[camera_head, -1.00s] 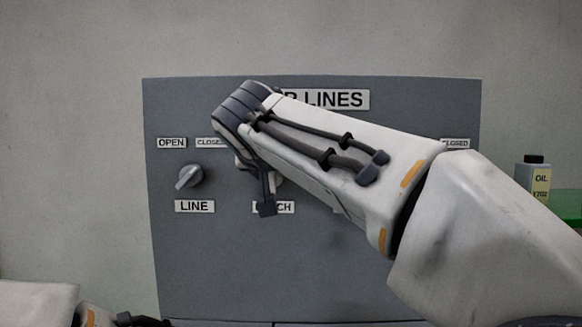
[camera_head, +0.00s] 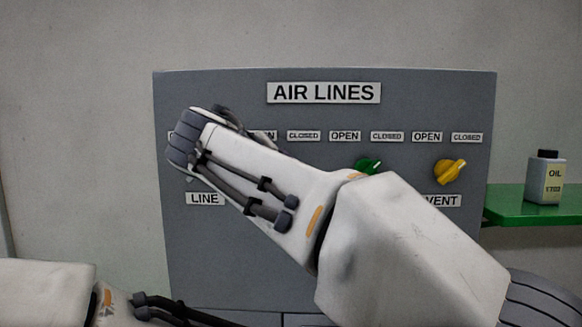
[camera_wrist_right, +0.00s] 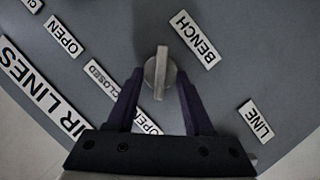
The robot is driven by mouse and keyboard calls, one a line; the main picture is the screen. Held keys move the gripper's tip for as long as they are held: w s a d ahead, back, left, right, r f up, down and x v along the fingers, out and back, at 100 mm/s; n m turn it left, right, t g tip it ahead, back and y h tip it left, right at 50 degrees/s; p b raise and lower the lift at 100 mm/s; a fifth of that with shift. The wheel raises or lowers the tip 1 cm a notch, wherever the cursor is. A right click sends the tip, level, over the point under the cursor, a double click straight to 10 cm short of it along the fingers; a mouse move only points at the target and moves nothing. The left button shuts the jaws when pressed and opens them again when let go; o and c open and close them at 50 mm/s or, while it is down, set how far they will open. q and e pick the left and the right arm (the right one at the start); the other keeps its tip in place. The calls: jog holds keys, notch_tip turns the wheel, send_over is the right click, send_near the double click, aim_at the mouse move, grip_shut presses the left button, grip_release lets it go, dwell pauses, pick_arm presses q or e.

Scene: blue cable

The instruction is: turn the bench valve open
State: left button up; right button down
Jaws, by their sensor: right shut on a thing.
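The bench valve's grey knob (camera_wrist_right: 160,74) shows in the right wrist view, beside the BENCH label (camera_wrist_right: 194,38). My right gripper (camera_wrist_right: 160,92) is shut on this knob, one dark finger on each side. The knob's bar stands vertical in that view, its lower end toward an OPEN label (camera_wrist_right: 146,122); a CLOSED label (camera_wrist_right: 101,80) lies to the left. In the head view my right wrist hides the bench knob, its label and my right fingers. My left arm shows at the lower left of the head view, its gripper out of view.
The grey panel (camera_head: 240,285) carries an AIR LINES sign (camera_head: 323,92), a green knob (camera_head: 368,166) and a yellow knob (camera_head: 450,172). My right arm crosses its front. A green shelf (camera_head: 507,207) with an oil bottle (camera_head: 545,178) stands at the right.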

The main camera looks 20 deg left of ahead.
dwell(0.4)
jog(key=shift+c, duration=1.5)
grip_release()
jog(key=b+v, duration=0.3)
jog(key=v, duration=0.7)
jog(key=shift+s, duration=0.25)
jog(key=shift+a, duration=0.1)
